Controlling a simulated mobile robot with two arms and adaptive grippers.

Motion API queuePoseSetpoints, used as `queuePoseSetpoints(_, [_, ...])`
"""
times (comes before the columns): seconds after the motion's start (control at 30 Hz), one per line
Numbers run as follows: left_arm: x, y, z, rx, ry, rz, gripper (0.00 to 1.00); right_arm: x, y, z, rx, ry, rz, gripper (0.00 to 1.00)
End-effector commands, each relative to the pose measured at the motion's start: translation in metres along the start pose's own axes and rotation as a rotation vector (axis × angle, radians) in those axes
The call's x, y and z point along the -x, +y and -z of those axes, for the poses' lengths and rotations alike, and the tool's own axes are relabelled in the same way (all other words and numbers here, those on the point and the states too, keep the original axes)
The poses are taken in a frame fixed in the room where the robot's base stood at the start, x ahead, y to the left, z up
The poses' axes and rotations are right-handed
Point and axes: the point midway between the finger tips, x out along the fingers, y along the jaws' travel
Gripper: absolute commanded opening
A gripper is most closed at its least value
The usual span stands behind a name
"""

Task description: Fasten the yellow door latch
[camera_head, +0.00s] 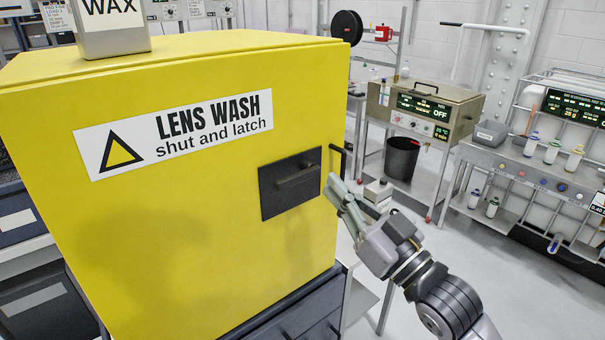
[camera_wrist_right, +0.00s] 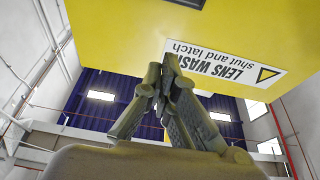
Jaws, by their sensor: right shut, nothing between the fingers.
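The yellow door (camera_head: 200,235) of the lens wash cabinet fills the left and middle of the head view and looks closed. A dark square latch plate (camera_head: 272,203) with a grey bar handle (camera_head: 297,177) lying near level sits at its right side. A black bracket (camera_head: 338,162) is at the right edge. My right gripper (camera_head: 334,187) is shut and empty, just right of the plate, with its fingertips near the door's right edge; contact cannot be told. In the right wrist view the shut fingers (camera_wrist_right: 165,77) show below the inverted door sign (camera_wrist_right: 226,63). My left gripper is not in view.
A wax container (camera_head: 112,28) stands on the cabinet top. To the right are a bench oven (camera_head: 437,108), a black bin (camera_head: 402,158) and a rack bench with several bottles (camera_head: 552,152). The floor right of my right arm is clear.

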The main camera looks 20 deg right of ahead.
Motion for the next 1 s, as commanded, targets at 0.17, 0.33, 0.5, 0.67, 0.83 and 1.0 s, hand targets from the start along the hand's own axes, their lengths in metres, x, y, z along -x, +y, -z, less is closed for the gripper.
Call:
queuePoseSetpoints(0.17, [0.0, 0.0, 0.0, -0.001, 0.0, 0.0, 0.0, -0.001, 0.0, 0.0, 0.0, 0.0, -0.001, 0.0])
queuePoseSetpoints(0.33, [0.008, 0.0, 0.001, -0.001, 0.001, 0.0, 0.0, -0.013, 0.001, 0.002, -0.001, 0.001, -0.001, 0.0])
queuePoseSetpoints(0.5, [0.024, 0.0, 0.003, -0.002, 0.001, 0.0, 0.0, -0.045, 0.001, 0.005, -0.002, 0.001, -0.002, 0.0])
queuePoseSetpoints(0.67, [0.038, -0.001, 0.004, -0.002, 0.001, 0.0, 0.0, -0.078, 0.001, 0.004, -0.001, 0.001, -0.001, 0.0])
queuePoseSetpoints(0.83, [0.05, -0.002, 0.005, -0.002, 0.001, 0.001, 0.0, -0.104, 0.001, 0.0, -0.001, -0.003, -0.002, 0.0])
queuePoseSetpoints(1.0, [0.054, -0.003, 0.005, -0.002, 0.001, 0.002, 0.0, -0.092, 0.0, -0.026, -0.001, -0.006, -0.002, 0.0])
